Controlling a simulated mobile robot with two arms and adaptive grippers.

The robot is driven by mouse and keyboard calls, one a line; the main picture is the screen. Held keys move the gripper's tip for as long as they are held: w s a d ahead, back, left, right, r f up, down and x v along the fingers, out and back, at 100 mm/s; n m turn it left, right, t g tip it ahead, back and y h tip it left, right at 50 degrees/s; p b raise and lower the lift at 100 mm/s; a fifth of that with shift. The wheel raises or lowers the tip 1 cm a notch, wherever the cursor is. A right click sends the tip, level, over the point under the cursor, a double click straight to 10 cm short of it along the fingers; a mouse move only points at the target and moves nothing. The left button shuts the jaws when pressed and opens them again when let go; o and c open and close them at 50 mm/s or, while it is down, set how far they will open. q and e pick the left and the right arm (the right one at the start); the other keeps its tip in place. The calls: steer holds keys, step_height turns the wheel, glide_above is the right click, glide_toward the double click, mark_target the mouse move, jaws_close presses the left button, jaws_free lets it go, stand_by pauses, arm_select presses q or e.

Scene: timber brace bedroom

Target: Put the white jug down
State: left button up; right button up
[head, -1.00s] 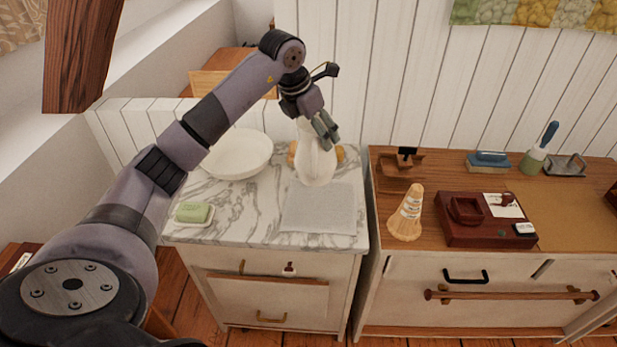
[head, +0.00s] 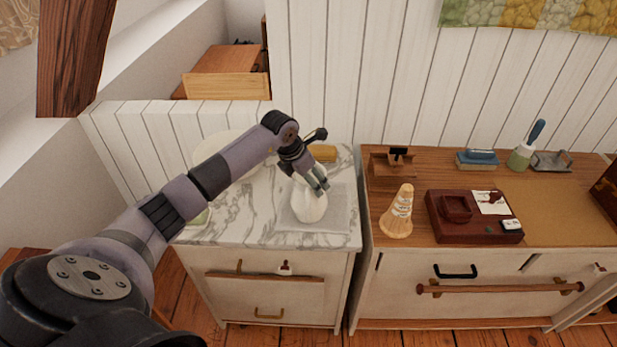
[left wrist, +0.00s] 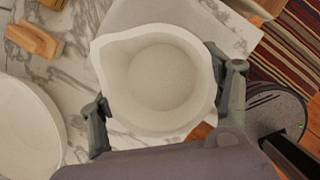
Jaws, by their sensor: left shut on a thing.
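The white jug (head: 309,208) is upright over the grey cloth (head: 341,222) on the marble-topped washstand. My left gripper (head: 318,180) is shut on the upper part of the jug. In the left wrist view I look down into the empty jug (left wrist: 160,80), with a finger of the left gripper (left wrist: 163,105) on either side. The cloth also shows behind the jug in that view (left wrist: 196,14). I cannot tell whether the jug's base touches the cloth. My right gripper is not in view.
A white bowl (left wrist: 22,135) stands left of the jug; my arm partly covers it in the head view. A wooden brush (head: 323,153) lies behind the jug. Green soap (head: 200,217) is at the left.

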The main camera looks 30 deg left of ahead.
arm_select(q)
steer(key=shift+f, duration=0.1)
steer(key=shift+s+d+f+b, duration=0.15)
steer(key=shift+s+f+b, duration=0.2)
steer(key=shift+f+b, duration=0.35)
steer(key=o, duration=1.6)
steer(key=shift+f, duration=0.15)
steer(key=o, duration=0.4)
steer(key=shift+w, duration=0.3)
steer(key=shift+c, duration=0.2)
steer(key=shift+r, duration=0.25)
steer(key=shift+r, duration=0.1)
